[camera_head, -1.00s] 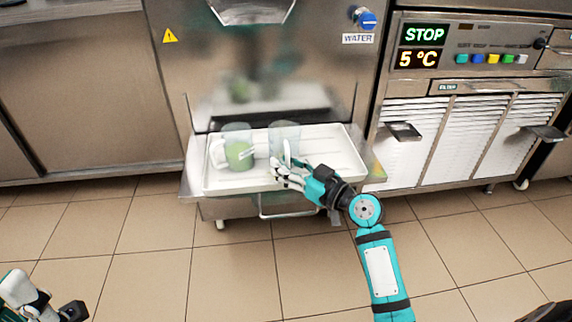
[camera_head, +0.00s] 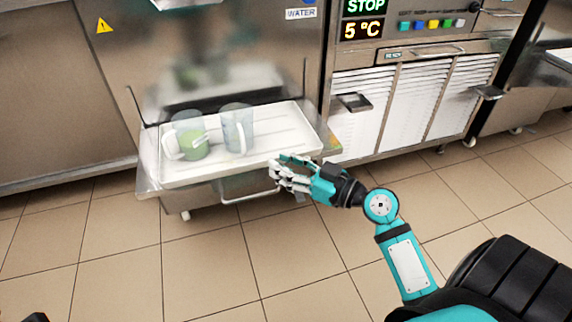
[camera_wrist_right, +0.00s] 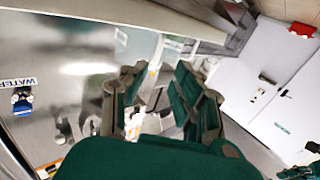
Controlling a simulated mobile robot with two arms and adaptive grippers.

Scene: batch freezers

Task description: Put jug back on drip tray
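Two clear jugs stand upright on the white drip tray (camera_head: 270,150). My right gripper (camera_head: 272,172) is at the tray's front right edge, apart from both jugs. Its fingers are spread and empty; in the right wrist view the fingers (camera_wrist_right: 152,95) also show a gap between them. My left gripper is out of view; only a small dark piece shows at the bottom left edge.
The steel freezer front (camera_head: 230,50) rises behind the tray. A bar handle (camera_head: 248,195) hangs below the tray. A white-louvred machine (camera_head: 395,105) with a lit "5 °C" display (camera_head: 362,30) stands to the right. The tiled floor (camera_head: 110,260) in front is clear.

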